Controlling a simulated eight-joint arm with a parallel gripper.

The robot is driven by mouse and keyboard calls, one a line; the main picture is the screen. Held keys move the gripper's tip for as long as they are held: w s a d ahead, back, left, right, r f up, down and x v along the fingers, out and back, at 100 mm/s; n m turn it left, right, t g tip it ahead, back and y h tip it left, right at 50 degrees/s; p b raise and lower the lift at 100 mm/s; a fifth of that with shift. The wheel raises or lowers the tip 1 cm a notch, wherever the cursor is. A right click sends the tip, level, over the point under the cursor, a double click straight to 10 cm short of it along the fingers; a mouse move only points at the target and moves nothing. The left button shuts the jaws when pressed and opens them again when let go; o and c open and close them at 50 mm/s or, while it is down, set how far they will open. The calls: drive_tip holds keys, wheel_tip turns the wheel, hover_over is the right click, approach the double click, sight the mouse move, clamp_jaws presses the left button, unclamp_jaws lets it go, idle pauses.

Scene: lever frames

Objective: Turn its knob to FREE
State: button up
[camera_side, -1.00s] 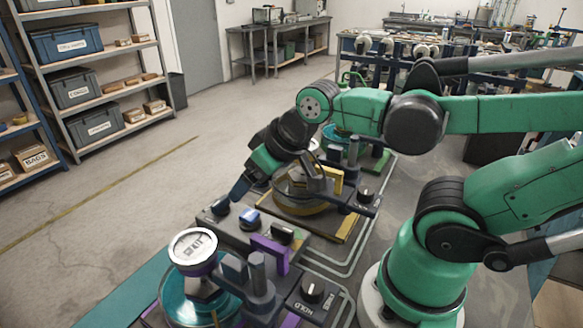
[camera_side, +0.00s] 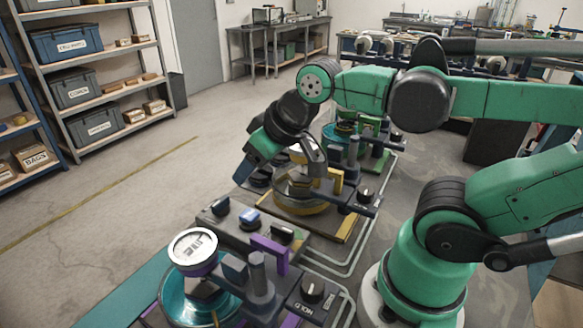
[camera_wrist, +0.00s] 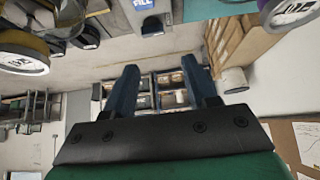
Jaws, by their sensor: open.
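Several lever frames stand in a row: a purple one (camera_side: 268,252) in front, a yellow one (camera_side: 337,182) in the middle and a green one (camera_side: 368,160) behind. The purple frame has a black knob (camera_side: 312,289) on a plate reading HOLD. The yellow frame has a similar black knob (camera_side: 365,194). No FREE label can be read. My gripper (camera_side: 243,173) hangs left of the yellow frame, above and behind the purple frame's controls. In the wrist view my gripper (camera_wrist: 160,82) has its two fingers apart with nothing between them.
The purple frame has a round white gauge (camera_side: 193,246), a blue switch (camera_side: 249,218) and a dark knob (camera_side: 220,206) on its back box. The wrist view shows a blue FILL plate (camera_wrist: 146,3) and another gauge (camera_wrist: 22,58). The floor to the left is clear.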

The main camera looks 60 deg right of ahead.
wheel_tip(320, 180, up, 4)
drive_tip(key=m+g, duration=0.7)
drive_tip(key=m, duration=1.3)
hover_over(366, 191)
wheel_tip(366, 191, down, 4)
drive_tip(key=shift+r, duration=0.1)
drive_tip(key=shift+f, duration=3.35)
clamp_jaws()
